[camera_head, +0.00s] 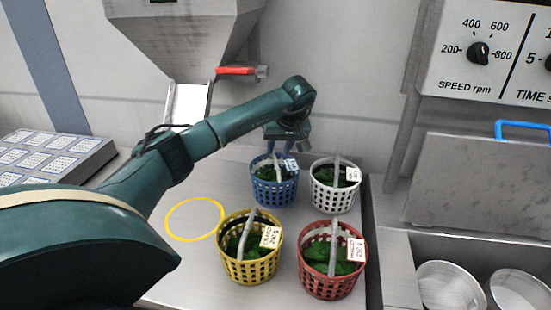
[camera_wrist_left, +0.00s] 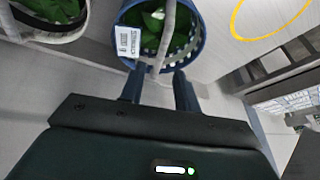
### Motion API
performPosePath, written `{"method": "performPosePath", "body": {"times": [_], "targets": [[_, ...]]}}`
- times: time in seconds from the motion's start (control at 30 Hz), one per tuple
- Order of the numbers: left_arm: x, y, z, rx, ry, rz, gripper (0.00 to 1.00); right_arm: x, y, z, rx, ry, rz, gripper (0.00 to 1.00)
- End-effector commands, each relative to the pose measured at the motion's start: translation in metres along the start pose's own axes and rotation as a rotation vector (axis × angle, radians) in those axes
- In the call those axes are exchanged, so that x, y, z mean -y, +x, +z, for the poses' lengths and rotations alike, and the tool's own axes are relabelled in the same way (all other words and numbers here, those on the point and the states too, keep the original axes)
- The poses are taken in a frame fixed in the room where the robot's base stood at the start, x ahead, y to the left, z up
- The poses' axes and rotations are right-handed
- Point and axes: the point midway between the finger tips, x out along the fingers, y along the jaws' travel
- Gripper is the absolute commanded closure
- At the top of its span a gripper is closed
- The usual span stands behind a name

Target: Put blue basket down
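The blue basket (camera_head: 273,190) stands upright on the metal table, with green leaves, a pale handle and a white tag. It also shows in the left wrist view (camera_wrist_left: 194,57), just beyond the fingers. My left gripper (camera_head: 285,148) is at the rear of its rim, near the handle. In the left wrist view my left gripper (camera_wrist_left: 160,78) has its fingers apart, with a gap on each side of the handle's lower end. A yellow ring (camera_head: 195,220) marked on the table is empty. My right gripper is not in view.
A white basket (camera_head: 335,200) stands close to the right of the blue one. A yellow basket (camera_head: 250,268) and a red basket (camera_head: 331,286) stand in front. A sink with metal bowls (camera_head: 447,288) lies at the right. A hopper (camera_head: 185,35) hangs behind.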

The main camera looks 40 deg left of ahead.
Motion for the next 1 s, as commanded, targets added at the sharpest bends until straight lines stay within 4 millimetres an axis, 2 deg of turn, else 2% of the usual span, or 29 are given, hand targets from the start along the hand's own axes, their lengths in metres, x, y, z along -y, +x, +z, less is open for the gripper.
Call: {"method": "performPosePath", "body": {"times": [0.1,0.3,1.0], "targets": [[0.0,-0.021,0.0,-0.002,0.0,0.002,0.68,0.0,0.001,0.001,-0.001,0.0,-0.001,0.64],[0.0,-0.038,0.0,0.0,0.001,-0.001,0.68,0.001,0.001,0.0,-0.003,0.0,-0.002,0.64],[0.0,-0.039,0.001,0.0,0.001,-0.001,0.68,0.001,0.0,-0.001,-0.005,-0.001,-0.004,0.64]]}}
